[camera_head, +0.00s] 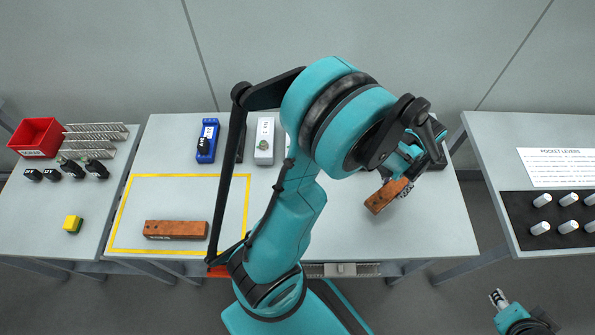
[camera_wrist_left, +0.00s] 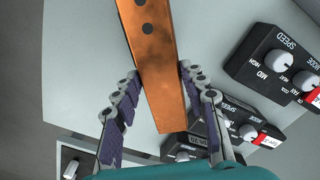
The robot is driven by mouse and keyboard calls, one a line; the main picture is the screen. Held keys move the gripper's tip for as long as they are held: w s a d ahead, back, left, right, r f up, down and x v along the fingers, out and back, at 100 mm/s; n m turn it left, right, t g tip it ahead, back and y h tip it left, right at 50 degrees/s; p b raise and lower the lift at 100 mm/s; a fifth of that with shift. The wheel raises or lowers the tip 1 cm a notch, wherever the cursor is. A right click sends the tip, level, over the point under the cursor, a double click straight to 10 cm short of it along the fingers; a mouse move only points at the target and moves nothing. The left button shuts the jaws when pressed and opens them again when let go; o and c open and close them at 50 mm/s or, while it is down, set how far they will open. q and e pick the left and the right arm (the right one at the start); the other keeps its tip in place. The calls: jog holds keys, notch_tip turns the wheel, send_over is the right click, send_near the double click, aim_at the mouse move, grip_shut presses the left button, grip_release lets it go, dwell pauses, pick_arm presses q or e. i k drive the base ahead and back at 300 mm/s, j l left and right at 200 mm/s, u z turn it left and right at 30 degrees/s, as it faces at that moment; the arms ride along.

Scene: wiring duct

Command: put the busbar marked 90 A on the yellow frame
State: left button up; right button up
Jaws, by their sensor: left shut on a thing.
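A copper busbar (camera_head: 384,198) is held in my left gripper (camera_head: 404,186) over the right part of the middle table. In the left wrist view the busbar (camera_wrist_left: 158,60) lies between the two fingers of my left gripper (camera_wrist_left: 160,75), with dark holes on its face. No marking can be read on it. The yellow frame (camera_head: 181,176) is an outline at the left of the same table. Another copper busbar (camera_head: 176,230) lies inside its lower part. My right gripper (camera_head: 499,299) is low at the right, off the tables; its jaw state is unclear.
A blue device (camera_head: 207,141) and a white device (camera_head: 264,141) stand along the back. Dark speed-control boxes (camera_wrist_left: 275,65) are near my left gripper. A left table holds a red bin (camera_head: 37,138); a right table holds white knobs (camera_head: 567,227). The frame's upper part is clear.

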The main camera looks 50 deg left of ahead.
aim_at(185, 195)
jog(key=k+j+u, duration=0.1)
jog(key=k+j, duration=0.25)
jog(key=k, duration=0.15)
jog(key=k+j+u, duration=0.1)
jog(key=k+j, duration=0.25)
jog(key=k, duration=0.2)
jog(key=u, duration=0.4)
jog(key=i+u, duration=0.1)
jog(key=u, duration=0.65)
jog(key=i+l+u, duration=0.1)
jog(key=u, duration=0.3)
jog(key=i+l, duration=0.15)
jog(key=l+u, duration=0.05)
jog(key=l, duration=0.05)
